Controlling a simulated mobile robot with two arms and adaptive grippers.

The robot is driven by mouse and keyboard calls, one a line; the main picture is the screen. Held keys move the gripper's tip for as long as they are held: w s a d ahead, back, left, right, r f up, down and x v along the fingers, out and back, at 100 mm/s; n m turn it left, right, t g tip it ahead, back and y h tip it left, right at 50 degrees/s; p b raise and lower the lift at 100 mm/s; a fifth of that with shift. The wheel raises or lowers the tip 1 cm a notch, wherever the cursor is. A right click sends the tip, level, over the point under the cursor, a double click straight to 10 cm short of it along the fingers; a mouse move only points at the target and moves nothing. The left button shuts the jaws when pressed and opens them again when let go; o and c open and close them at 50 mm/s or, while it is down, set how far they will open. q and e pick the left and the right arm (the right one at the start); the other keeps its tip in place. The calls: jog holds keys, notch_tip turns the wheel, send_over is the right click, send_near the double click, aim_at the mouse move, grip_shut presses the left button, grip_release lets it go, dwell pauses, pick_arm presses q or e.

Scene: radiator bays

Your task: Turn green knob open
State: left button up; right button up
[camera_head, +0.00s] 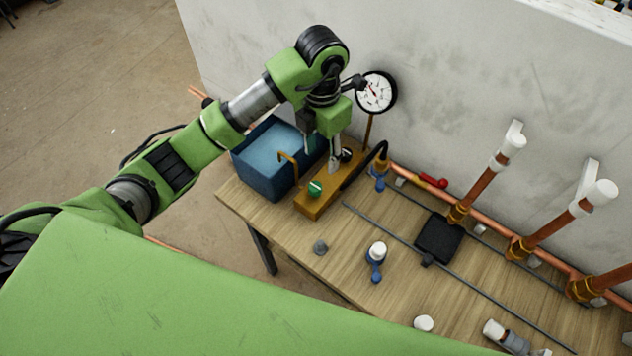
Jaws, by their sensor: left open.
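The green knob (315,188) sits on top of the yellow-brown block (318,207), near its front end. It has a light line across its face. A black knob (346,155) sits farther back on the same block. My left gripper (334,166) points down over the block, behind the green knob and close beside the black knob. Its jaws are open, with nothing seen between them. I cannot tell whether a finger touches the black knob. The green knob is uncovered. My right gripper is not in view.
A blue bin (262,175) stands left of the block. A pressure gauge (376,92) rises behind it near the wall. Copper pipes with white caps (511,138) line the back right. A black box (439,237) and a white-topped blue valve (377,251) stand on the wooden table (335,270).

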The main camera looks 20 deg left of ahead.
pick_arm(q)
jog(key=b, duration=0.1)
send_over(316, 185)
jog(key=f, duration=0.5)
jog(key=shift+s+d+f, duration=0.2)
jog(key=shift+f, duration=0.05)
jog(key=f+p, duration=0.1)
jog(key=f, duration=0.2)
jog(key=f+p, duration=0.1)
jog(key=f, duration=0.2)
jog(key=shift+w+a+f, duration=0.1)
jog(key=shift+a+f, duration=0.1)
jog(key=shift+f, duration=0.2)
jog(key=shift+w+f, duration=0.1)
jog(key=shift+f, duration=0.55)
jog(key=c, duration=1.1)
